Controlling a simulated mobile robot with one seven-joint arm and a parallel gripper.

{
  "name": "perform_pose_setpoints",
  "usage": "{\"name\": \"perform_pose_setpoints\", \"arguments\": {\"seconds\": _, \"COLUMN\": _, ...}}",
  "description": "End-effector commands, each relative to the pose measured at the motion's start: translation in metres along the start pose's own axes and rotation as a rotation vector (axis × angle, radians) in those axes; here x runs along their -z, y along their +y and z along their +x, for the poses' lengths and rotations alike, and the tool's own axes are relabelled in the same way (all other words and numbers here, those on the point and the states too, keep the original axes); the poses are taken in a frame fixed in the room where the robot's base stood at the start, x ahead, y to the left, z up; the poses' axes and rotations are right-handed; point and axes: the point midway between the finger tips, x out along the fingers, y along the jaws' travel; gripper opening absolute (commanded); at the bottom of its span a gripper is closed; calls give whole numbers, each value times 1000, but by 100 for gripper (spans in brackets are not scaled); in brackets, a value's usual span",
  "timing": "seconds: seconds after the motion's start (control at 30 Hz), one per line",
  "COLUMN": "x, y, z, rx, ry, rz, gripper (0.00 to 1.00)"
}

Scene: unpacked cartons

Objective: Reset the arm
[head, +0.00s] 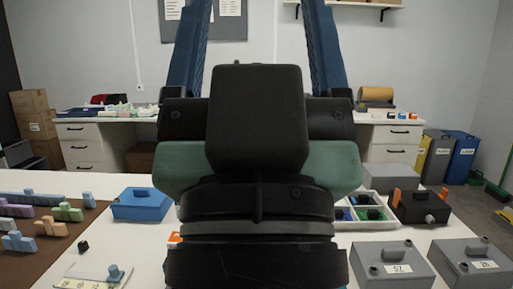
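My gripper (257,18) fills the middle of the head view, close to the camera. Its two blue fingers point up and stand wide apart, with only wall and pinboard showing between them. It is open and empty. The black wrist and green-sided hand hide the middle of the white table (130,250) and part of the far desk.
Left on the table are a brown mat (75,240) with coloured blocks and a blue box (142,204). Right are a divided white tray (345,227), a black box with orange clips (420,208) and grey boxes (388,268). Bins (462,158) stand behind.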

Motion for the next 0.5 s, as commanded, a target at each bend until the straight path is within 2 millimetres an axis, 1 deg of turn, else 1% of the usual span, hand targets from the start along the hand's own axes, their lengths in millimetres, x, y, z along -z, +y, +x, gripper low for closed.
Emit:
{"name": "perform_pose_setpoints", "arguments": {"seconds": 0.03, "x": 23, "y": 0, "z": 25, "rx": 1, "ry": -1, "rz": 1, "gripper": 76}}
{"name": "perform_pose_setpoints", "arguments": {"seconds": 0.4, "x": 102, "y": 0, "z": 109, "rx": 1, "ry": -1, "rz": 1, "gripper": 76}}
{"name": "perform_pose_setpoints", "arguments": {"seconds": 0.5, "x": 121, "y": 0, "z": 129, "rx": 2, "ry": -2, "rz": 2, "gripper": 76}}
